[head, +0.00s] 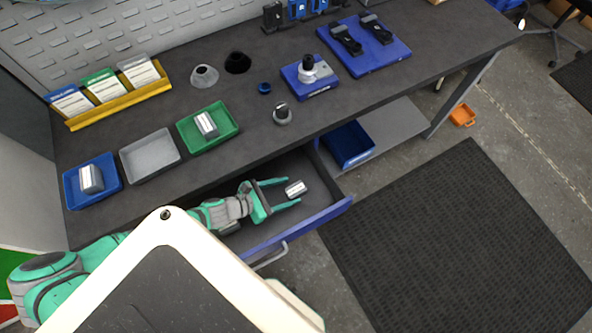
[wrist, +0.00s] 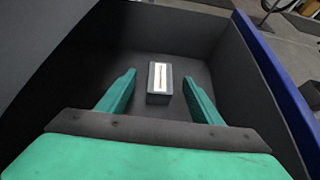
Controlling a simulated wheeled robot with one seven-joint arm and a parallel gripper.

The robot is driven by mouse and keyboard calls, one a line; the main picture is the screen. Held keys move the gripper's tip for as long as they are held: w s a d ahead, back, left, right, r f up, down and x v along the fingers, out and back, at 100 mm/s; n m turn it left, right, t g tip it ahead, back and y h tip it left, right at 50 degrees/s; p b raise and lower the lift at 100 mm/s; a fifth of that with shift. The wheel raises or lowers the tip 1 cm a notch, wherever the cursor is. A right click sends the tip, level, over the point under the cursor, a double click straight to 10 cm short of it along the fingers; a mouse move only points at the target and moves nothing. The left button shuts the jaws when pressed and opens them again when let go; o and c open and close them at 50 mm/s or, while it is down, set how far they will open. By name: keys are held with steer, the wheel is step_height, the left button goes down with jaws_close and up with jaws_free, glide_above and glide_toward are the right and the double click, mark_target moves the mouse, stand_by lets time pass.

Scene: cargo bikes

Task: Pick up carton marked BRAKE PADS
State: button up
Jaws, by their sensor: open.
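A small grey carton with a white label (head: 295,188) lies in the open drawer (head: 325,205) under the workbench. It also shows in the wrist view (wrist: 159,83), on the drawer floor between and a little beyond my fingertips. Its label is too small to read. My gripper (head: 284,193) is inside the drawer, open, with one green finger to each side of the carton's line and nothing held. Two similar cartons stand on the bench, one in the blue tray (head: 120,189) and one in the green tray (head: 233,128); their labels are also unreadable.
A grey tray (head: 150,155) between the other two is empty. The drawer's blue front (head: 300,228) and dark side walls enclose my gripper. The bench edge is close above. A blue bin (head: 350,145) sits on the shelf to the right. Open floor with a black mat (head: 460,240) lies right.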

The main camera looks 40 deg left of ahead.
mark_target(294, 190)
steer(key=shift+f+x, duration=0.2)
steer(key=shift+x, duration=2.05)
steer(key=shift+s, duration=0.15)
steer(key=c, duration=1.3)
steer(key=shift+o, duration=0.2)
